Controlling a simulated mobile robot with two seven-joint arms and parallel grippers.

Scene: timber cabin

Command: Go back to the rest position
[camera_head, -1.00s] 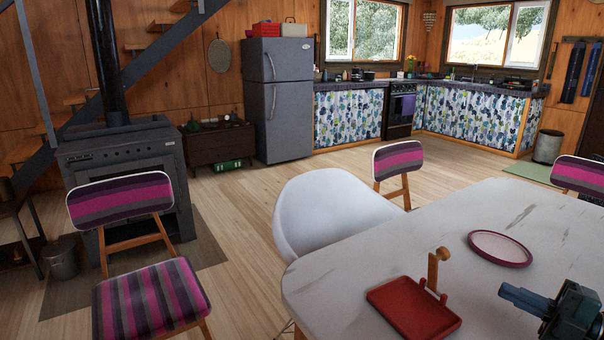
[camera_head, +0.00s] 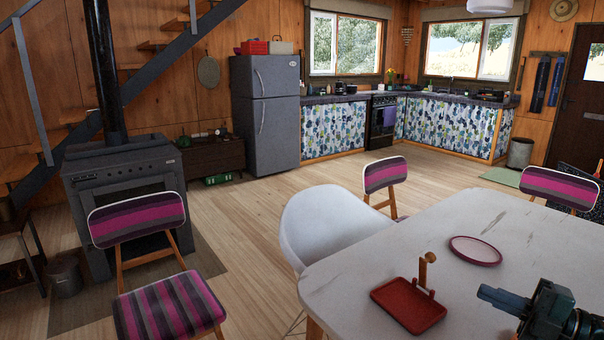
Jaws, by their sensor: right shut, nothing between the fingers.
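My right gripper (camera_head: 503,297) shows at the lower right, over the front right part of the white table (camera_head: 375,254). It points left, is shut and holds nothing. A red tray (camera_head: 409,306) lies on the table to the left of the gripper, apart from it. A small wooden post with a round top (camera_head: 424,271) stands at the tray's back edge. A round pink-rimmed plate (camera_head: 475,250) lies farther back on the table. My left gripper is not in view.
A white shell chair (camera_head: 325,222) stands at the table's left side. Striped chairs stand at the front left (camera_head: 168,305), behind the table (camera_head: 385,174) and at the right (camera_head: 560,188). A dark stove (camera_head: 120,180) is at the left. Wooden floor lies open toward the fridge (camera_head: 265,110) and kitchen counter.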

